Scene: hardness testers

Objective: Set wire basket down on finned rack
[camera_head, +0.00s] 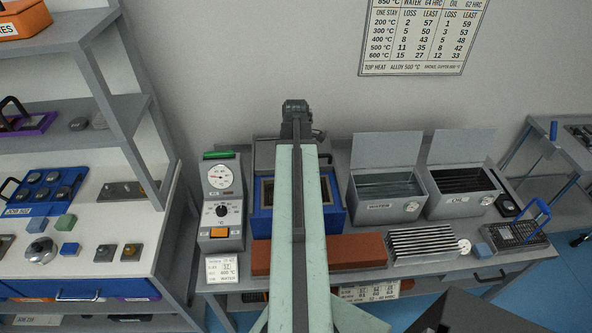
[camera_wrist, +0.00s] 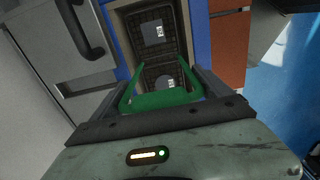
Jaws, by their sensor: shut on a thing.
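In the wrist view, my gripper (camera_wrist: 165,98) is shut on the green handle of the wire basket (camera_wrist: 160,80). Dark mesh and pale tags show beyond the handle, at the pale-lined opening of a blue-framed unit (camera_wrist: 198,30). I cannot tell how deep the basket sits there. In the head view, my arm hides the gripper and this basket, and partly covers the blue unit (camera_head: 263,218). The finned rack (camera_head: 425,241), a ribbed grey block, lies on the bench to the right, with no basket on it.
A red-brown slab (camera_head: 360,251) lies between the blue unit and the rack. Open water (camera_head: 400,209) and oil (camera_head: 470,204) tanks stand behind the rack. A controller (camera_head: 222,203) stands left.

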